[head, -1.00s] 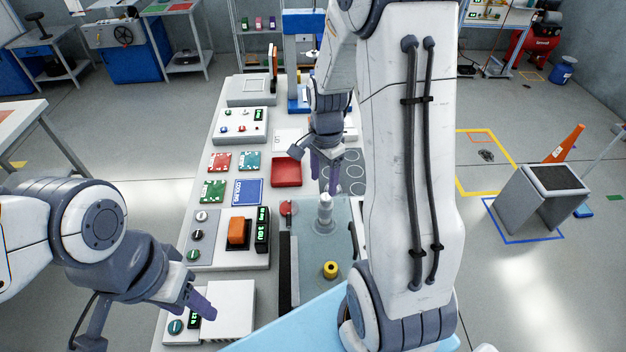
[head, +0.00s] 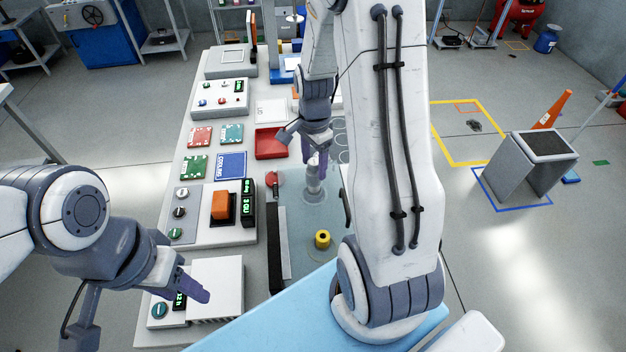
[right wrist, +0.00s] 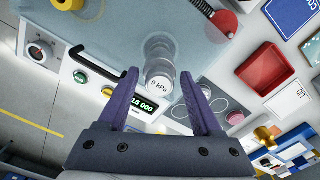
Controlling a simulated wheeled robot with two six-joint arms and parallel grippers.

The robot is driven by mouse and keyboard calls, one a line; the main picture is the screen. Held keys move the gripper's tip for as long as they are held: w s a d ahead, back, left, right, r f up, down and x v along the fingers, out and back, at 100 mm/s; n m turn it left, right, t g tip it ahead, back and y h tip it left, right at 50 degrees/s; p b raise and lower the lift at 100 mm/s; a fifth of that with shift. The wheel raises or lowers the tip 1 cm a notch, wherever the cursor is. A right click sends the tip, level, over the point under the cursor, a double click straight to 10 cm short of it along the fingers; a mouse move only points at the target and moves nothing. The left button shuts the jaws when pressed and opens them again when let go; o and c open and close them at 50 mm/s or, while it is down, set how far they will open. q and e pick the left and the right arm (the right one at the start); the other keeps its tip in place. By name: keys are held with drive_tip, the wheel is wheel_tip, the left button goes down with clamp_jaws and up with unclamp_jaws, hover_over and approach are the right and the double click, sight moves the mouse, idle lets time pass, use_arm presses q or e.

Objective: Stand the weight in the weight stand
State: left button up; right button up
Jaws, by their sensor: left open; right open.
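A pale metal cylindrical weight (head: 314,190) stands upright on the blue-grey plate in the head view. In the right wrist view the weight (right wrist: 159,82) has a round end face marked in kPa and lies between the finger lines. My right gripper (head: 318,162) is open, fingers pointing down, at the top of the weight and partly hiding it. In the right wrist view its fingers (right wrist: 165,98) are apart on either side. A grey panel with ring outlines (right wrist: 222,105), seemingly the weight stand, is beside it. My left gripper (head: 192,288) is open and empty at the lower left.
A yellow knob-like piece (head: 322,239) stands on the blue-grey plate, nearer me. A red tray (head: 270,143) and a blue card (head: 231,166) lie left of the weight. A control box with an orange switch (head: 221,206) is further left. My right arm blocks the right side.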

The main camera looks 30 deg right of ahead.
drive_tip(key=c, duration=1)
drive_tip(key=shift+r, duration=0.1)
drive_tip(key=shift+r+p, duration=1.7)
drive_tip(key=shift+p, duration=0.05)
drive_tip(key=shift+r+p, duration=1.85)
drive_tip(key=shift+r, duration=0.2)
drive_tip(key=shift+f, duration=0.1)
